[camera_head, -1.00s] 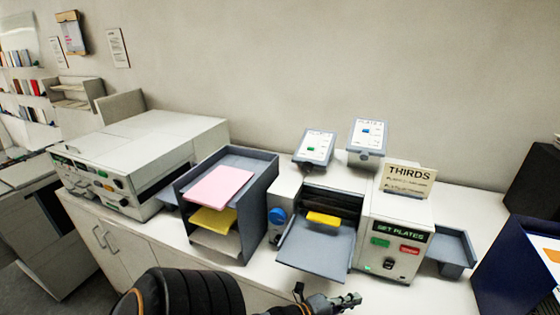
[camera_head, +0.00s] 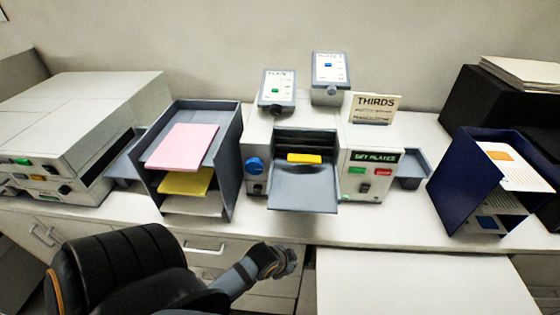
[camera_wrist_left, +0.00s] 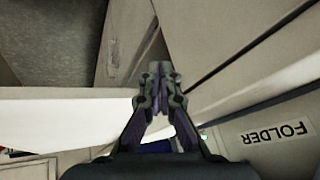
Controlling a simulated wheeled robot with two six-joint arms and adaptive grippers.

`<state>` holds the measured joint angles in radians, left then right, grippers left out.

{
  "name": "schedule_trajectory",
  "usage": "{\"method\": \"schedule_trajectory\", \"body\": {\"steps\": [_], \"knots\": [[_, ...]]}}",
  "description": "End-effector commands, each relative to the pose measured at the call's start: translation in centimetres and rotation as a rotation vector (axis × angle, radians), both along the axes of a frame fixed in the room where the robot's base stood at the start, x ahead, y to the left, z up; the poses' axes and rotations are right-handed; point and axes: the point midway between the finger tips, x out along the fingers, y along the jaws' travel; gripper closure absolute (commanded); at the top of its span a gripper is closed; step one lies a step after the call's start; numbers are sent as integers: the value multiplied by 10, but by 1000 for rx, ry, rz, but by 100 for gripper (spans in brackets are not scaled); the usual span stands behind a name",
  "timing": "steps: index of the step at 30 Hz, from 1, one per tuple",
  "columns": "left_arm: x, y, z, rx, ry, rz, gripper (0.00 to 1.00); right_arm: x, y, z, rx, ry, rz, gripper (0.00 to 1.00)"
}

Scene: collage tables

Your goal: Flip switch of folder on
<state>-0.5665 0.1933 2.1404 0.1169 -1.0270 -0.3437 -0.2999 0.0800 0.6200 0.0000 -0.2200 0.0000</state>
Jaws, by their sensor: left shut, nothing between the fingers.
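The machine in the middle (camera_head: 356,150) has a lit display reading "SET PLATES", a green button (camera_head: 357,170) and a red button (camera_head: 383,172). A small dark switch (camera_head: 375,197) shows low on its front; its position is too small to tell. A panel labelled FOLDER (camera_wrist_left: 279,133) shows at the lower right of the left wrist view; I cannot tell for sure which machine it belongs to. My left gripper (camera_head: 288,263) is shut and empty, in front of the counter and below the machine, apart from the switch. It also shows in the left wrist view (camera_wrist_left: 155,75). My right gripper is not in view.
A grey paper rack (camera_head: 233,175) with pink and yellow sheets stands left of the machine. A larger white machine (camera_head: 90,115) is farther left. A blue rack (camera_head: 462,185) stands at right. A grey tray (camera_head: 303,190) juts from the machine's front. A white surface (camera_head: 415,285) lies in front.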

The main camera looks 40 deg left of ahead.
Motion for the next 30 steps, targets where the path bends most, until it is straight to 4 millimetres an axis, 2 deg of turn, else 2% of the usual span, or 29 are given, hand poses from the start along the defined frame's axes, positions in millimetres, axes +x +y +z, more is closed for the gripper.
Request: {"method": "schedule_trajectory", "body": {"steps": [1,3,10,15,30], "knots": [[-3,2,-12,-7,25,31,100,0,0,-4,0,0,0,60],[-8,4,-24,-18,55,75,100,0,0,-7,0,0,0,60],[-20,9,-51,-38,130,180,100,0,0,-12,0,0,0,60],[-23,10,-57,-44,148,209,100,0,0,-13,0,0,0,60],[-23,10,-57,-43,148,210,100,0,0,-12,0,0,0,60]]}}
